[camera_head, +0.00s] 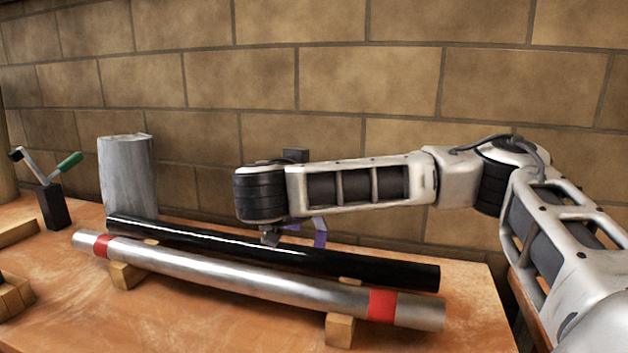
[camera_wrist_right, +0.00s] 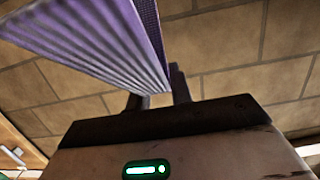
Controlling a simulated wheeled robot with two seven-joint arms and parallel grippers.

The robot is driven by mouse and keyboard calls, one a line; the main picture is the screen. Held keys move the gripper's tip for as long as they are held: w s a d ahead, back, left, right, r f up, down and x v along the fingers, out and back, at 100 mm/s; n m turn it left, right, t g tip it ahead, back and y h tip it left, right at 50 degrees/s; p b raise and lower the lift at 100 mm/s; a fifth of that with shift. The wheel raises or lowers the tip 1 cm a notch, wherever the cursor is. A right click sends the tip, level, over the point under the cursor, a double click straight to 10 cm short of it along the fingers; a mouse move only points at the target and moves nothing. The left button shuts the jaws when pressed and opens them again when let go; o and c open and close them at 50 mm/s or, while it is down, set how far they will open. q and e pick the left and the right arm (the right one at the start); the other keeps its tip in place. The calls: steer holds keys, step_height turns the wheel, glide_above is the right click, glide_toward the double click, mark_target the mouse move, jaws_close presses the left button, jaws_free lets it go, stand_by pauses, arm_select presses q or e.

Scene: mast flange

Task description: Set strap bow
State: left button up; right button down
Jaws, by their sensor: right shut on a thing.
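The purple strap bow (camera_head: 320,232) shows partly below my right arm in the head view, close above or behind the black pole (camera_head: 330,268); I cannot tell whether they touch. In the right wrist view the strap bow (camera_wrist_right: 100,45) is a ribbed purple band across the top. My right gripper (camera_wrist_right: 160,97) is shut on it. In the head view the wrist hides most of this gripper. A silver pole (camera_head: 230,272) with two red bands lies in front of the black one. My left gripper is not in view.
Wooden blocks (camera_head: 340,330) support the silver pole. A grey cylinder (camera_head: 127,175) stands behind the poles' left end. A black holder (camera_head: 53,206) with a green-handled tool stands farther left. Wooden trays (camera_head: 14,296) sit at the left edge. A brick wall (camera_head: 300,80) closes the back.

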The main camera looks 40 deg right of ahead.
steer(key=shift+s+a, duration=0.15)
steer(key=shift+a, duration=0.05)
stand_by(0.3)
steer(key=c, duration=1.2)
jaws_free()
steer(key=shift+c, duration=0.2)
steer(key=shift+a, duration=0.1)
steer(key=b+v, duration=0.2)
steer(key=v, duration=1.3)
steer(key=shift+s+a, duration=0.25)
steer(key=shift+a, duration=0.1)
